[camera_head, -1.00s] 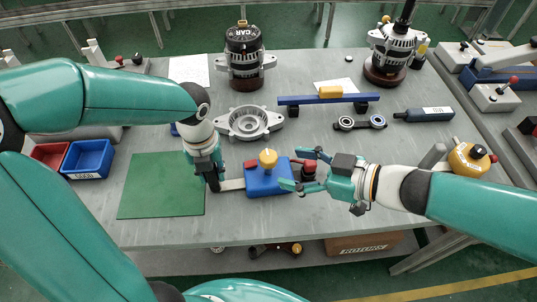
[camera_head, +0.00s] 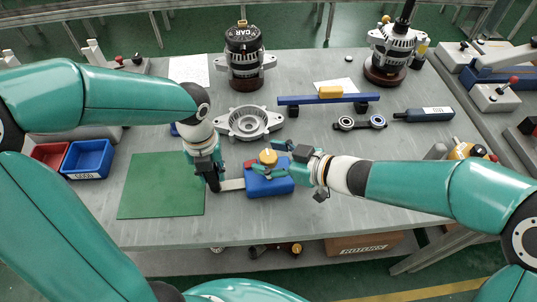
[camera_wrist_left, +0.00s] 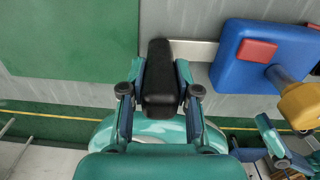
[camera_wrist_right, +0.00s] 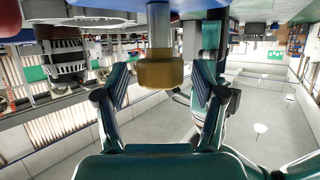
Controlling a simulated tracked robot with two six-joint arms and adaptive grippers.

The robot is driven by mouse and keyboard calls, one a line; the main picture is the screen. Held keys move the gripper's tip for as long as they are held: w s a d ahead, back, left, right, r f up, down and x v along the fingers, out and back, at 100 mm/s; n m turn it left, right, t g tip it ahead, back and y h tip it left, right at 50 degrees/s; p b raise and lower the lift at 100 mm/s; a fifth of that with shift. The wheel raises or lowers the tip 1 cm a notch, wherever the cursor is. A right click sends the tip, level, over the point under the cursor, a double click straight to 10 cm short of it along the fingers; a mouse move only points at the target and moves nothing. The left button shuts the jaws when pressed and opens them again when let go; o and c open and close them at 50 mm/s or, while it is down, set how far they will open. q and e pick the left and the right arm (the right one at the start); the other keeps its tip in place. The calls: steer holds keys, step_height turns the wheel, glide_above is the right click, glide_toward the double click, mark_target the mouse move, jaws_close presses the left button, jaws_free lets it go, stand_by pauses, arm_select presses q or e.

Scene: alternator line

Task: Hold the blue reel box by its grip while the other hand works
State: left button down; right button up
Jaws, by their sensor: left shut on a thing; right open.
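The blue reel box (camera_head: 270,186) sits on the grey table, with a yellow knob (camera_head: 268,157) on a post on top and a red block (camera_head: 250,165) at its left. A metal bar leads left from it to a black grip (camera_wrist_left: 160,80). My left gripper (camera_head: 215,184) is shut on this grip, one finger on each side in the left wrist view. My right gripper (camera_head: 284,156) is open beside the yellow knob. In the right wrist view the knob (camera_wrist_right: 161,72) stands between the spread fingers, with gaps showing on both sides.
A green mat (camera_head: 160,186) lies left of the box. A metal housing (camera_head: 248,123) stands behind it, and a blue bar (camera_head: 328,99) lies behind right. A linked part (camera_head: 360,123) and a dark bottle-shaped tool (camera_head: 425,114) lie further right.

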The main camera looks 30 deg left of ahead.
steer(key=shift+a+f, duration=0.1)
steer(key=shift+a, duration=0.2)
steer(key=c, duration=1.2)
steer(key=shift+o, duration=0.2)
steer(key=shift+m+t, duration=0.5)
steer(key=shift+t, duration=0.1)
steer(key=shift+a+m+t+h, duration=0.15)
steer(key=shift+m+t+h, duration=0.45)
steer(key=shift+m+t, duration=0.9)
steer(key=shift+m+t+h, duration=0.6)
steer(key=shift+m+t, duration=0.4)
steer(key=shift+t, duration=0.2)
